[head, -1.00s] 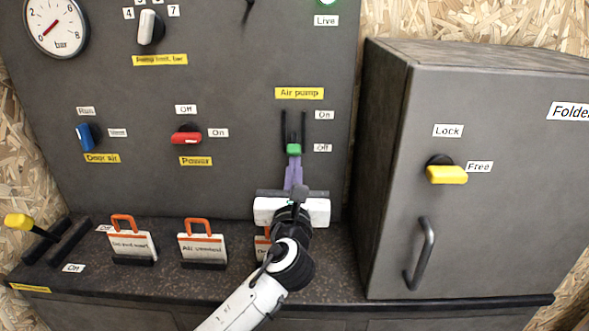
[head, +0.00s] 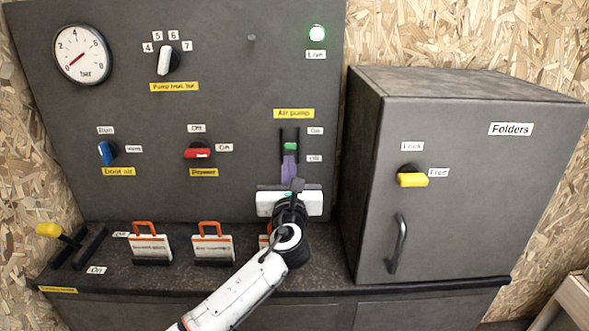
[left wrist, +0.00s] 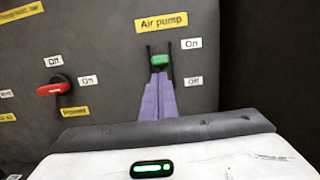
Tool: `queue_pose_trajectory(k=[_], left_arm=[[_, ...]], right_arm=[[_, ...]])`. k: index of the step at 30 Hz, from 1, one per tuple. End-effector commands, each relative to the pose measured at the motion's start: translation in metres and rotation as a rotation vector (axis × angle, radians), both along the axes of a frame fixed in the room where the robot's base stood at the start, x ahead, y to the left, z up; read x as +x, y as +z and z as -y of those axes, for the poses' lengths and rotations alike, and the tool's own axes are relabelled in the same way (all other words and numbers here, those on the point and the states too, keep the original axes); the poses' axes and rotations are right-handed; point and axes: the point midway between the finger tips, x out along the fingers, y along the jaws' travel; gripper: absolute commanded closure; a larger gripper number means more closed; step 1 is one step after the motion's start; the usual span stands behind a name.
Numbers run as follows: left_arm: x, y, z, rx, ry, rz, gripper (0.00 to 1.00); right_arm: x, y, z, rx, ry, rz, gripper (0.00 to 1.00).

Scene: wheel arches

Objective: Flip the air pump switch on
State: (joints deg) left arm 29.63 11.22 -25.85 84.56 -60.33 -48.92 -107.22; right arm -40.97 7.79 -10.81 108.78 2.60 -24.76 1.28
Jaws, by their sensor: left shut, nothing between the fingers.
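The air pump switch is a green-tipped lever (head: 291,146) in a dark vertical slot on the grey panel, under a yellow "Air pump" label. It also shows in the left wrist view (left wrist: 161,60), about midway between the "On" label above and the "Off" label below. My left gripper (head: 290,157) is shut and empty. Its purple fingers point up at the panel, with the tips (left wrist: 160,76) right at the lower edge of the green lever. They look to be touching it, but I cannot be sure. The lower slot is hidden behind the fingers. My right gripper is not in view.
A red power switch (head: 197,152) and a blue door air switch (head: 106,153) are left on the panel. White tags with orange handles (head: 151,247) stand on the ledge below. A grey cabinet (head: 450,230) juts out at the right. A green-white lamp (head: 317,34) is above.

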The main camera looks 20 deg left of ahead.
Motion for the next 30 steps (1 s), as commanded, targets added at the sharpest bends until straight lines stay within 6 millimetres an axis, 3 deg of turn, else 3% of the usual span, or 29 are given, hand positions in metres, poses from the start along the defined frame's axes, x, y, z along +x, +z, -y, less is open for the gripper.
queue_pose_trajectory(k=[6,12,15,21,30], left_arm=[[-0.001,-0.009,0.005,0.001,-0.006,-0.002,1.00],[-0.012,-0.043,0.011,0.000,-0.007,-0.001,1.00],[-0.029,-0.015,0.018,-0.003,-0.010,0.007,1.00],[-0.058,0.013,0.030,-0.004,-0.009,0.004,1.00],[-0.079,0.032,0.039,-0.001,-0.006,0.001,1.00]], right_arm=[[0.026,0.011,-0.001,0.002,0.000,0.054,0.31],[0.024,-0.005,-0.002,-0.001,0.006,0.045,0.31],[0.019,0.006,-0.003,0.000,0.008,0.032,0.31],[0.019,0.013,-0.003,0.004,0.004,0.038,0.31],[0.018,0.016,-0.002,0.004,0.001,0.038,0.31]])
